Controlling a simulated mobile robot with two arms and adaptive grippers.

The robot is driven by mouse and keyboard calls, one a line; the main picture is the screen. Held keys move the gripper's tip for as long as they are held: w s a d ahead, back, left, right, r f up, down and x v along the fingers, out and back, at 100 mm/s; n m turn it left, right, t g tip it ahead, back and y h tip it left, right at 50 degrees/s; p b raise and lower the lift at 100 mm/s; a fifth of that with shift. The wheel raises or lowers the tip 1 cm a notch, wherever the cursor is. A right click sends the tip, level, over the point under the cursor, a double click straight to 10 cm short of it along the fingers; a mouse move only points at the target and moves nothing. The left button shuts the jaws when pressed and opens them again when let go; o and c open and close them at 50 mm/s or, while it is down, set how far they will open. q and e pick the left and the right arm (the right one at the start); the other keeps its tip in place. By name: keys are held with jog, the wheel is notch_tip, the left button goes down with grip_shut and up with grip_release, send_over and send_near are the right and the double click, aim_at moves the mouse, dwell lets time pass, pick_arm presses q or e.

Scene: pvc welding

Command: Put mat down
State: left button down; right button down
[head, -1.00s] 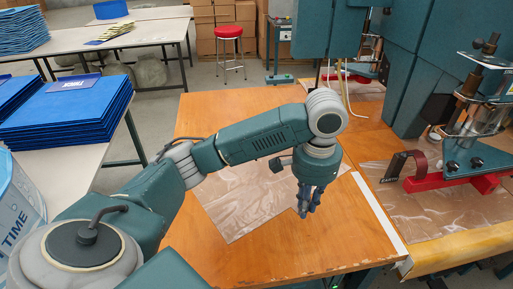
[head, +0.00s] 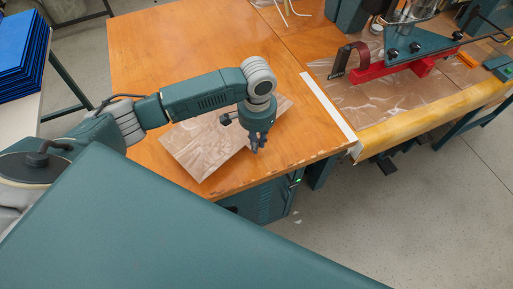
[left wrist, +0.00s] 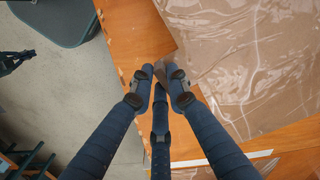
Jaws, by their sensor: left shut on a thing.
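The mat is a clear, wrinkled plastic sheet (head: 205,145) on the front part of the wooden table. In the left wrist view the sheet (left wrist: 250,60) fills the upper right. My left gripper (head: 256,147) points down at the sheet's right side, near the table's front edge. In the left wrist view the left fingers (left wrist: 161,75) are closed together at the sheet's lower left corner, on a small greyish bit that seems to be the mat. A dark shape (left wrist: 16,62) at the left edge there may be my right gripper; its fingers are unclear.
A white strip (head: 328,105) separates the wooden table (head: 150,45) from a second bench with a red and teal press (head: 400,62) and another clear sheet (head: 385,97). Blue stacked sheets (head: 22,45) stand at the far left. The table's back left is clear.

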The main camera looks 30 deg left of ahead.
pick_arm(q)
jog(key=shift+f, duration=2.15)
jog(key=c, duration=1.7)
grip_release()
jog(key=shift+f, duration=0.1)
notch_tip(320, 180, up, 12)
jog(key=shift+r+b, duration=0.15)
jog(key=shift+b, duration=0.15)
